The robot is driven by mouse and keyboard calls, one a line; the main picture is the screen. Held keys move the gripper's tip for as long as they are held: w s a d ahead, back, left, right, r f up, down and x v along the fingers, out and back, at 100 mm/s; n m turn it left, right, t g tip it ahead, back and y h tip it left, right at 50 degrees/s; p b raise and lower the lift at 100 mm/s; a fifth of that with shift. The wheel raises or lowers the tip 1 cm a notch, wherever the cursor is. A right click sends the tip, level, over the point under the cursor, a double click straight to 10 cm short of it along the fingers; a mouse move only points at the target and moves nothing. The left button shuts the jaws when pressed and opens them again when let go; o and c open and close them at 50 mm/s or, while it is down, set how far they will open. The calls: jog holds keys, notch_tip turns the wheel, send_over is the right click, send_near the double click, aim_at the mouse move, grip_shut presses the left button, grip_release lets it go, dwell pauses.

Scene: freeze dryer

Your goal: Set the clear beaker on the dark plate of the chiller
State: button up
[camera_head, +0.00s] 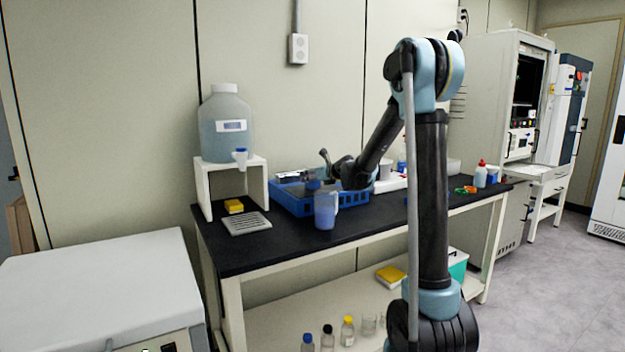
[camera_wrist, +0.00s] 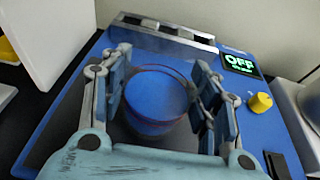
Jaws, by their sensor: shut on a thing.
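The clear beaker (camera_wrist: 155,98) is between the two fingers of my gripper (camera_wrist: 160,95) in the wrist view. The gripper is shut on it, with one finger on each side. Blue shows through the beaker. The blue chiller (camera_wrist: 262,120) is beneath, with a lit display (camera_wrist: 241,64) reading OFF and a yellow knob (camera_wrist: 260,102). Its dark plate (camera_wrist: 70,118) shows around the fingers. Whether the beaker's base touches the plate is hidden. In the head view my gripper (camera_head: 318,182) is small and over the blue equipment; the beaker cannot be made out there.
A blue-tinted pitcher (camera_head: 326,210) stands on the black bench (camera_head: 290,240) in front of the gripper. A large water jug (camera_head: 226,122) stands on a white stand (camera_head: 204,190) at left. A grey rack (camera_head: 246,223) and yellow sponge (camera_head: 233,206) lie near it. Bottles (camera_head: 480,174) stand at right.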

jog(key=shift+f, duration=0.15)
jog(key=o, duration=1.2)
jog(key=shift+s, duration=0.1)
jog(key=v, duration=1.2)
jog(key=shift+s, duration=0.1)
